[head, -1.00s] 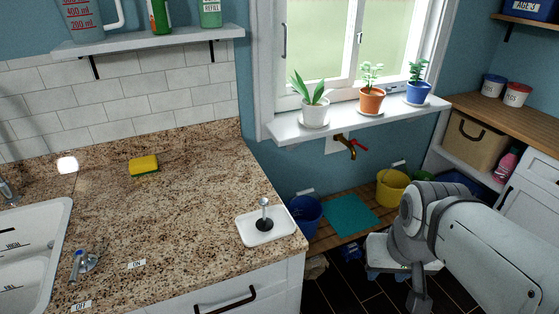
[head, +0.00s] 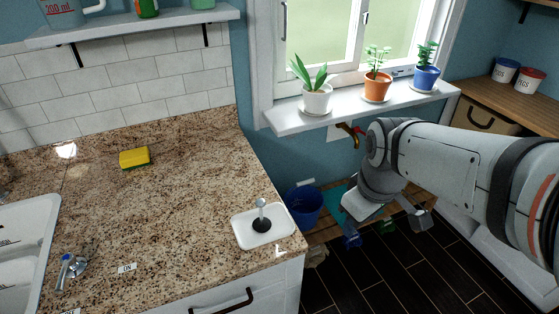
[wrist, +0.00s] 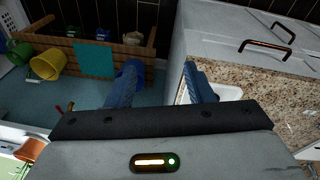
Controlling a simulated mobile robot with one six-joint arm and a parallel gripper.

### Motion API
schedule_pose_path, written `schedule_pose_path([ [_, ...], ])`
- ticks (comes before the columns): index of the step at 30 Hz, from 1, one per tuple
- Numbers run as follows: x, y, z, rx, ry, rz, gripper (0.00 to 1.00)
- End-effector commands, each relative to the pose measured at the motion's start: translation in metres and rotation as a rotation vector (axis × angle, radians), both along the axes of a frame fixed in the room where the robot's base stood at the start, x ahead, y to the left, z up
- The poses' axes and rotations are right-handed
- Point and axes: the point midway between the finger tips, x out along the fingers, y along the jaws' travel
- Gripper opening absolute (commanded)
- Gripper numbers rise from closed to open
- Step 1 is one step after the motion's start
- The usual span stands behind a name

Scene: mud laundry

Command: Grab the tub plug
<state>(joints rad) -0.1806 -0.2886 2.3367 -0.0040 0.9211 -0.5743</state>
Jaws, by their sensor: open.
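The tub plug (head: 262,220) is a black stopper with a pale upright knob. It stands on a small white tray (head: 244,236) at the counter's right front corner in the head view. My gripper (head: 368,234) hangs to the right of the counter, clear of the plug, with nothing between its fingers. In the wrist view my gripper (wrist: 160,82) shows two blue fingers spread apart. Part of the white tray (wrist: 228,92) shows just right of the right finger.
Potted plants stand on the windowsill (head: 350,107). A brass tap (head: 350,131) sticks out below it. A blue bucket (head: 305,205) stands beside the counter.

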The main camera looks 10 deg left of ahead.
Motion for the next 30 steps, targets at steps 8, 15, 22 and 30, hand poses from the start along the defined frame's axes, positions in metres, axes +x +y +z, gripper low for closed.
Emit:
schedule_pose_path([
  [8,0.056,0.106,-0.005,-0.117,0.064,0.994,0.47],
  [15,0.072,0.185,-0.024,-0.167,0.086,1.64,0.47],
  [22,0.072,0.212,-0.036,-0.179,0.092,1.869,0.47],
  [30,0.074,0.214,-0.065,-0.178,0.094,1.882,0.47],
])
